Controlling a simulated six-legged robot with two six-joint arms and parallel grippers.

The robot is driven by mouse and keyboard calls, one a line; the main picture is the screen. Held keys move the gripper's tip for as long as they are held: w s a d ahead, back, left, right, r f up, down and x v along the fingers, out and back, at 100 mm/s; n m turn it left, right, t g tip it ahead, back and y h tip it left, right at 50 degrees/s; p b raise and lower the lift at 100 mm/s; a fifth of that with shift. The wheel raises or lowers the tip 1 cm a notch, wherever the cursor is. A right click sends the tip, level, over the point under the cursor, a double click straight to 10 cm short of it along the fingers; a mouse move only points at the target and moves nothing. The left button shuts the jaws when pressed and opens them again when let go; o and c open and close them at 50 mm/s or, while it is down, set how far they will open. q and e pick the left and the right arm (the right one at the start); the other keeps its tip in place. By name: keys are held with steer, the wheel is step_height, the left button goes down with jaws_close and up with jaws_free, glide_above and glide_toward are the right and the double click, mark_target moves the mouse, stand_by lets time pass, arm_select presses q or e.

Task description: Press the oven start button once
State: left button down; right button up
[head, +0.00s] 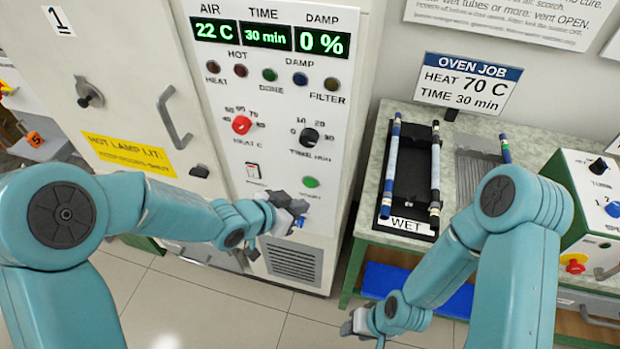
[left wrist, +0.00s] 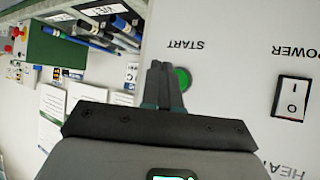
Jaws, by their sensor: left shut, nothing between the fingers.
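The oven's green start button (head: 311,182) is on the lower right of the white control panel (head: 285,85). It also shows in the left wrist view (left wrist: 183,79), under an upside-down START label and partly behind my fingers. My left gripper (head: 298,207) is shut and empty, just below the button in the head view. In the left wrist view its fingertips (left wrist: 158,66) overlap the button's left edge; I cannot tell whether they touch the panel. My right gripper (head: 352,326) hangs low by the bench, its fingers too unclear to read.
The display reads 22 C, 30 min, 0 %. A black WET tray (head: 409,180) with tubes stands on the bench at right, beside a job sign (head: 468,84).

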mark_target(310, 183)
arm_select(q)
steer(key=w, duration=0.1)
steer(key=w+p, duration=0.1)
steer(key=w, duration=0.1)
steer(key=shift+d, duration=0.4)
steer(key=shift+w+f, duration=0.1)
stand_by(0.4)
stand_by(0.5)
stand_by(0.7)
